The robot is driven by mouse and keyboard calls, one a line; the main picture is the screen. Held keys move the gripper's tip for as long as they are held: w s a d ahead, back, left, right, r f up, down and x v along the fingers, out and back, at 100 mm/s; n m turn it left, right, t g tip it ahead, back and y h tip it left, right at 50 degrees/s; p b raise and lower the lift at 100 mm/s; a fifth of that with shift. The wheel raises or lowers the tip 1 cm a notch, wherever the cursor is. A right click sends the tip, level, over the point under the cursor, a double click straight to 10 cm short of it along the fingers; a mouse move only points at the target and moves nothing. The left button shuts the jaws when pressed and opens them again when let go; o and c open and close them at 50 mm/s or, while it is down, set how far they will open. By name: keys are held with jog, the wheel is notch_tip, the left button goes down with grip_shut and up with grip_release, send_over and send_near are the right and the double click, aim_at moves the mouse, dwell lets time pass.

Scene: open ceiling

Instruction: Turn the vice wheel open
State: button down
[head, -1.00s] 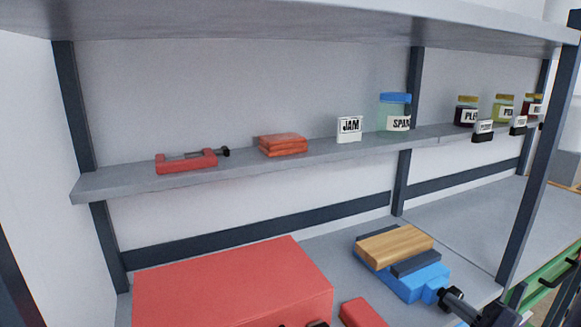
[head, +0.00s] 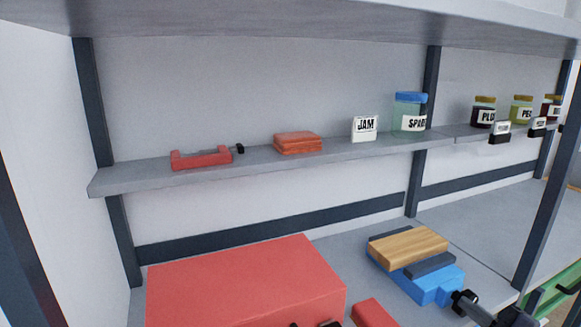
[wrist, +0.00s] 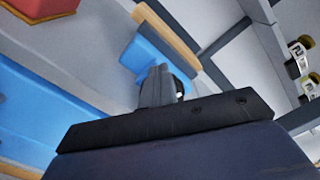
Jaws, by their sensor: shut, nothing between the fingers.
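The blue vice (head: 435,284) sits on the bench at the lower right of the head view, with a wooden board (head: 408,246) between its dark jaws. Its dark wheel (head: 462,299) is at the front end, partly hidden by my arm. In the wrist view, the blue vice body (wrist: 150,62) and the board (wrist: 165,30) lie just beyond my gripper (wrist: 160,88). My gripper's grey fingers are shut with nothing between them. They overlap the dark wheel (wrist: 180,87), which shows beside and behind them. I cannot tell whether they touch it.
A large red box (head: 245,280) and a smaller red block (head: 376,313) stand left of the vice. The shelf above holds a small red clamp-like object (head: 202,159), red slabs (head: 298,143), a jam label (head: 364,129) and several jars. A dark post (head: 552,200) rises at the right.

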jog(key=shift+s+a+f+b, duration=0.15)
jog(key=shift+f+b, duration=0.25)
jog(key=shift+b, duration=0.65)
jog(key=shift+a+f+b, duration=0.2)
jog(key=shift+f+b, duration=0.2)
jog(key=shift+b, duration=0.65)
jog(key=shift+a, duration=0.1)
jog(key=v, duration=0.6)
jog(key=shift+s+a+r+b, duration=0.15)
jog(key=shift+s+a+b, duration=0.1)
jog(key=shift+b, duration=0.15)
jog(key=shift+r, duration=0.1)
jog(key=d+x, duration=0.1)
jog(key=x, duration=0.5)
jog(key=shift+w+r, duration=0.3)
jog(key=shift+r, duration=0.15)
